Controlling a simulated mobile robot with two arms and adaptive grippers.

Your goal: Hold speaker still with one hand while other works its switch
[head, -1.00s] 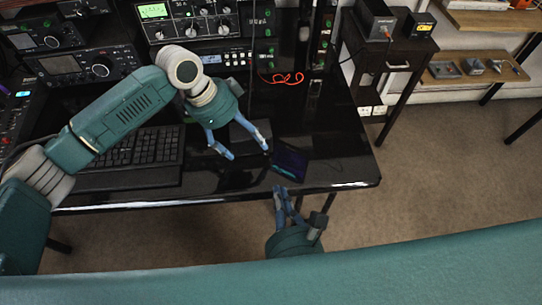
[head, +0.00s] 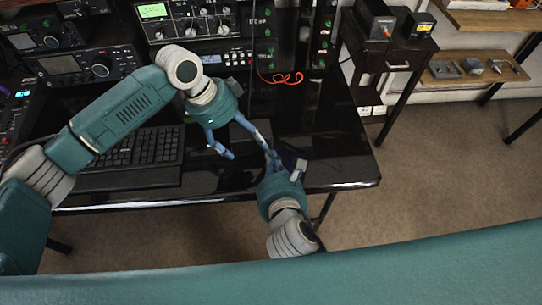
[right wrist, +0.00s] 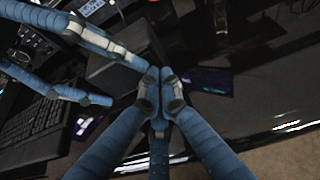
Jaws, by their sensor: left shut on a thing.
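The speaker (head: 241,134) is a dark box on the glossy black desk, partly hidden by my grippers. My left gripper (head: 249,151) reaches down from above with one blue finger on each side of it and is shut on it. In the right wrist view the speaker (right wrist: 113,78) sits between the left gripper's fingers. My right gripper (head: 272,160) is at the speaker's right front, its fingertips beside the left gripper's right finger. In the right wrist view its fingertips (right wrist: 163,80) are together, with nothing visible between them. The switch cannot be made out.
A thin dark panel with a purplish screen (right wrist: 208,81) lies right of the speaker, mostly behind my right gripper in the head view. A keyboard (head: 145,150) lies to the left. Radio gear (head: 205,25) and an orange cable (head: 282,78) are behind. The desk's right side is clear.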

